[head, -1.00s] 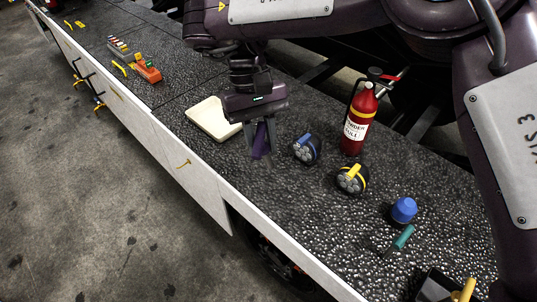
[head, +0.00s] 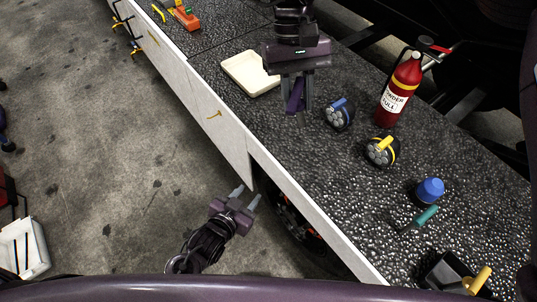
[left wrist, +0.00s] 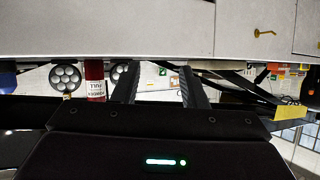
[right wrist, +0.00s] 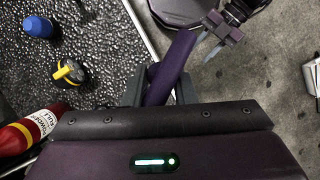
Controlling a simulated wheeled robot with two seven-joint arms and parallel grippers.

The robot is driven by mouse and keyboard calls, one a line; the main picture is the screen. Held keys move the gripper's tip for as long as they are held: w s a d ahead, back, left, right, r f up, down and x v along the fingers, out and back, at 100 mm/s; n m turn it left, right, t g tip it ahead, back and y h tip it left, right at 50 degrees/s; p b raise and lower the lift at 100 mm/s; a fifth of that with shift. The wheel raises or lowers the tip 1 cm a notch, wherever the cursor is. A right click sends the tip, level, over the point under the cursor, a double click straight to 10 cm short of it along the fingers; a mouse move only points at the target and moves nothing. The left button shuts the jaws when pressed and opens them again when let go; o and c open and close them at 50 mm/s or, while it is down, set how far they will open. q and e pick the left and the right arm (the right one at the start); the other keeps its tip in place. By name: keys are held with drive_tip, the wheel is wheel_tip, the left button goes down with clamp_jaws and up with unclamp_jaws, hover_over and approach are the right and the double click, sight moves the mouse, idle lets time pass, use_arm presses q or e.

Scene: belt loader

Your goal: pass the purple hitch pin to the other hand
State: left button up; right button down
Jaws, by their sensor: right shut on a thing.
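The purple hitch pin (head: 295,95) is held in my right gripper (head: 293,108), above the dark bench top near its front edge. In the right wrist view the pin (right wrist: 171,66) sticks out between the jaws at a tilt. My left gripper (head: 246,197) is open and empty, in front of the bench and lower in the picture, apart from the pin. In the left wrist view its two fingers (left wrist: 160,88) stand apart with nothing between them. It also shows beyond the pin in the right wrist view (right wrist: 211,45).
On the bench are a cream tray (head: 234,67), a blue-handled round lamp-like thing (head: 339,115), a yellow-handled one (head: 381,151), a red fire extinguisher (head: 398,92), a blue-capped thing (head: 430,190) and a teal-handled tool (head: 425,216). The white bench front (head: 222,130) lies beside my left gripper.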

use_arm(q)
drive_tip(key=d+r+t+h, duration=0.15)
drive_tip(key=d+r, duration=0.25)
drive_tip(key=r, duration=0.6)
drive_tip(key=t+h, duration=0.2)
drive_tip(key=h, duration=0.1)
approach(301, 119)
drive_tip(key=x, duration=1)
drive_tip(key=shift+w+d+f, duration=0.15)
drive_tip(key=shift+w, duration=0.15)
drive_tip(key=shift+c, duration=0.5)
clamp_jaws()
use_arm(e)
drive_tip(key=c, duration=1.1)
unclamp_jaws()
